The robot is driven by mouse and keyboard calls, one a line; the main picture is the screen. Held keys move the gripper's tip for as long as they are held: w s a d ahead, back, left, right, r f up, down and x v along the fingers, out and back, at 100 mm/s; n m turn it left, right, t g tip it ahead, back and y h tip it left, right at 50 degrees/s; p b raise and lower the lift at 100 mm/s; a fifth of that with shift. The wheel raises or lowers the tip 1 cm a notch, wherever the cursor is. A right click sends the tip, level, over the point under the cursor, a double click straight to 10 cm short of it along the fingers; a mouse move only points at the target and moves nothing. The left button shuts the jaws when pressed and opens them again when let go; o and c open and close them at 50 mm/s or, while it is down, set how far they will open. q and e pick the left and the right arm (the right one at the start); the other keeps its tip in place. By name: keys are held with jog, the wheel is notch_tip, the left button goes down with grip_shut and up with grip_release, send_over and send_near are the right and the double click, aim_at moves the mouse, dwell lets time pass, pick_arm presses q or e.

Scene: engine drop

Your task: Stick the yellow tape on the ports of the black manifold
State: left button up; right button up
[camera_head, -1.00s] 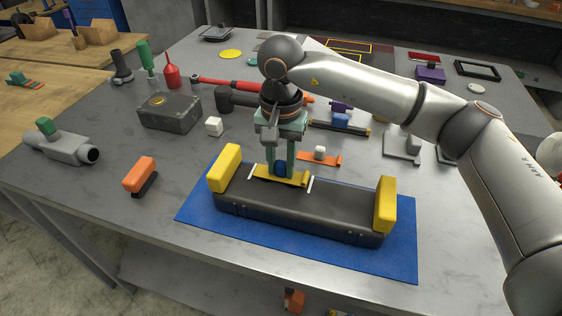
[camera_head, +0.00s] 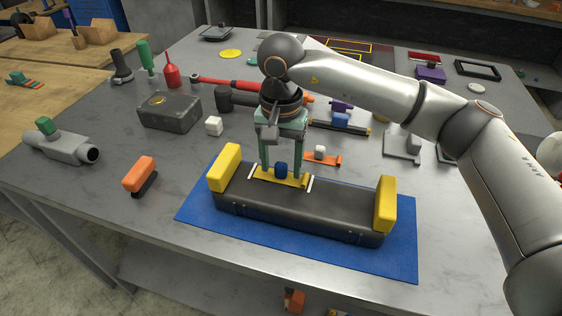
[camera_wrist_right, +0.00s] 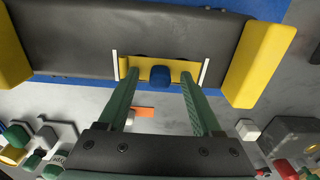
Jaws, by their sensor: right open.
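The black manifold (camera_head: 330,210) lies on a blue mat (camera_head: 400,262), with a yellow block (camera_head: 224,167) at its left end and another yellow block (camera_head: 385,204) at its right end. A flat yellow tape piece (camera_head: 296,183) with a blue knob (camera_head: 281,170) lies on the manifold's top, between two white marks. The tape also shows in the right wrist view (camera_wrist_right: 184,70). My right gripper (camera_head: 282,172) is open, its green fingers on either side of the blue knob and apart from it. The ports under the tape are mostly hidden. My left gripper is not in view.
An orange-handled tool (camera_head: 140,175) and a grey pipe fitting (camera_head: 62,147) lie left on the table. A dark metal case (camera_head: 170,111), a white cube (camera_head: 214,126) and an orange strip (camera_head: 328,158) lie behind the manifold. The table's front left is clear.

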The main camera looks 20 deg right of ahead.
aim_at(281, 164)
notch_tip(281, 164, up, 12)
jog(key=shift+r, duration=0.2)
dwell(0.5)
